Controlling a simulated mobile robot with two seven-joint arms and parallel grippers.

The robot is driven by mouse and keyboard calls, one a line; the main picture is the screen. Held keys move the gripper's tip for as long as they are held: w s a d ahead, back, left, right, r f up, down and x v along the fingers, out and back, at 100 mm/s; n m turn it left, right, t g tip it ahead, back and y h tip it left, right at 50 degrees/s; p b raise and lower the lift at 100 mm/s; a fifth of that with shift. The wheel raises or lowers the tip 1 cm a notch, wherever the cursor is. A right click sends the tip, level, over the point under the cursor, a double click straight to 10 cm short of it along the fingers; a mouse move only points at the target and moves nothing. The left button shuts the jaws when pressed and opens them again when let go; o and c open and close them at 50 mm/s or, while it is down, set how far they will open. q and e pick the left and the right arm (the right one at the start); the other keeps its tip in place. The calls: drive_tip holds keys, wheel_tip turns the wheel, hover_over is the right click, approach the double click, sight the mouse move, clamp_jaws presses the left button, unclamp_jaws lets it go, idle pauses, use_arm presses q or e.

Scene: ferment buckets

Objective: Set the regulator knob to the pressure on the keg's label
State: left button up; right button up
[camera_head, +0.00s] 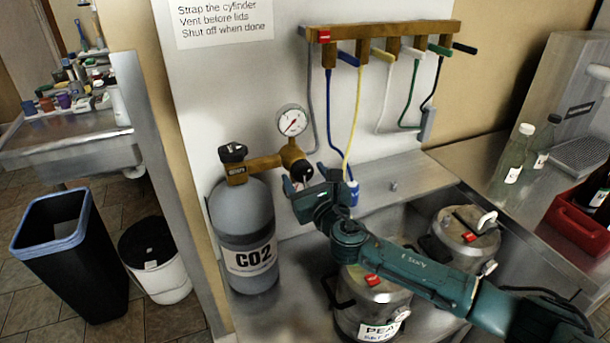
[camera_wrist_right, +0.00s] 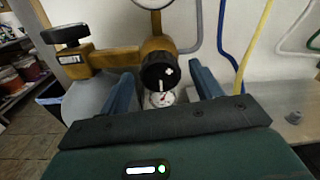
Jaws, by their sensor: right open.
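The regulator is a brass body on the grey CO2 cylinder (camera_head: 244,225), with a round white gauge (camera_head: 292,120) on top. Its black regulator knob (camera_wrist_right: 160,72) with a white mark shows in the right wrist view, between and just beyond the fingers. My right gripper (camera_head: 303,190) is open around or just short of the knob; I cannot tell if it touches. It also shows in the right wrist view (camera_wrist_right: 165,88). The near keg (camera_head: 372,300) has a label (camera_head: 382,331) partly hidden by my right arm; its pressure figure is unreadable. My left gripper is not in view.
A second keg (camera_head: 465,236) stands behind my right arm. Bottles (camera_head: 513,155) and a red crate (camera_head: 583,222) stand at right. A black bin (camera_head: 72,255) stands on the floor at left.

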drive_tip(key=shift+w+a, duration=0.15)
drive_tip(key=shift+w, duration=0.2)
drive_tip(key=shift+c, duration=0.2)
drive_tip(key=c, duration=1)
drive_tip(key=shift+o, duration=0.2)
